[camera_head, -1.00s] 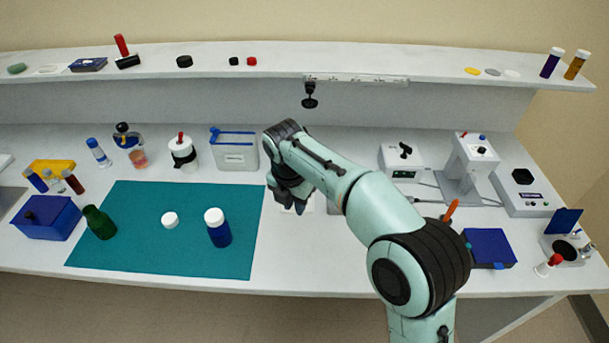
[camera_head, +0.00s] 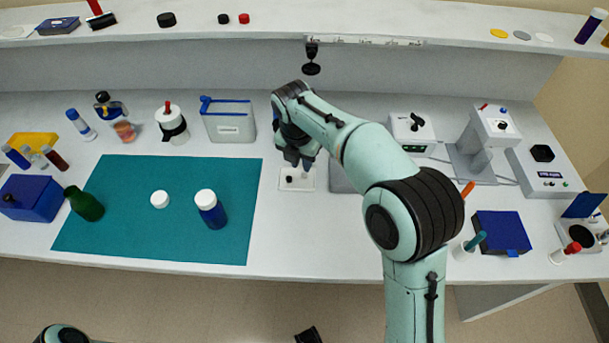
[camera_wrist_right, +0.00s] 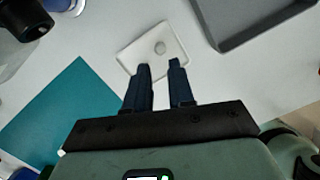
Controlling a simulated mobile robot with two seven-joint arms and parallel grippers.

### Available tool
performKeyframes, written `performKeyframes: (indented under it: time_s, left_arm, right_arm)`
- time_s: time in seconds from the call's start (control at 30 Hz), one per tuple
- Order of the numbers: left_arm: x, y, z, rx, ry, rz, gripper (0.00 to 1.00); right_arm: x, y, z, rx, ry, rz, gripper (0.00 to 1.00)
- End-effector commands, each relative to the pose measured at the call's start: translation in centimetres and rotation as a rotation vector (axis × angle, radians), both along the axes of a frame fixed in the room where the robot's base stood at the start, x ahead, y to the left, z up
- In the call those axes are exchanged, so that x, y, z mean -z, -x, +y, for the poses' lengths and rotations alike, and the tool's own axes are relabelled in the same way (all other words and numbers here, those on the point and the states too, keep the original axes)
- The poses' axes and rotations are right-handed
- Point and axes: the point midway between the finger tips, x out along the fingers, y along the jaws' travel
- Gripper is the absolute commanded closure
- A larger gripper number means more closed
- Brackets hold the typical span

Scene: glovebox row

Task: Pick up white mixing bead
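A small pale round bead (camera_wrist_right: 160,47) rests on a white square plate (camera_wrist_right: 135,55) in the right wrist view; it looks greyish-white there. In the head view the plate (camera_head: 284,186) lies on the bench just right of the teal mat, under my right gripper (camera_head: 298,162). A small dark spot shows on the plate's left side in the head view. In the wrist view my right gripper (camera_wrist_right: 160,68) is open and empty, its two dark fingers apart and pointing at the plate, with the bead just beyond the fingertips.
A grey tray (camera_wrist_right: 238,42) lies right of the plate. The teal mat (camera_head: 120,230) holds a white cap (camera_head: 160,199), a blue bottle (camera_head: 211,212) and a green bottle (camera_head: 84,204). A clear bin (camera_head: 229,125) stands behind. A shelf (camera_head: 400,62) runs along the back.

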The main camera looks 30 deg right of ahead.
Motion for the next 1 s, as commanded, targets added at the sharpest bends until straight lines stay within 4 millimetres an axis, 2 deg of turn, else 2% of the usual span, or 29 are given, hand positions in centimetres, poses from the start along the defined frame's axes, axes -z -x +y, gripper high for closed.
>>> performKeyframes:
  time_s: [0.13, 0.4, 0.7, 0.8, 1.0]
  left_arm:
    - [0.2, 0.0, 0.0, 0.0, 0.0, -0.001, 0.3]
    - [0.8, -0.2, 0.0, -0.002, -0.001, -0.009, 0.3]
    - [0.8, -0.2, 0.0, -0.001, -0.001, -0.011, 0.3]
    - [0.8, -0.2, 0.0, -0.001, -0.001, -0.011, 0.3]
    - [0.8, -0.2, 0.0, -0.002, -0.001, -0.011, 0.3]
  right_arm:
    - [1.1, -0.1, -0.2, 0.001, 0.0, 0.002, 0.77]
    - [4.9, -0.5, -1.0, 0.0, 0.0, 0.003, 0.77]
    - [5.3, -0.6, -1.0, 0.001, -0.002, -0.001, 0.77]
    - [5.3, -0.6, -1.0, 0.001, -0.002, -0.001, 1.0]
    - [5.3, -0.6, -1.0, 0.001, -0.002, -0.001, 1.0]
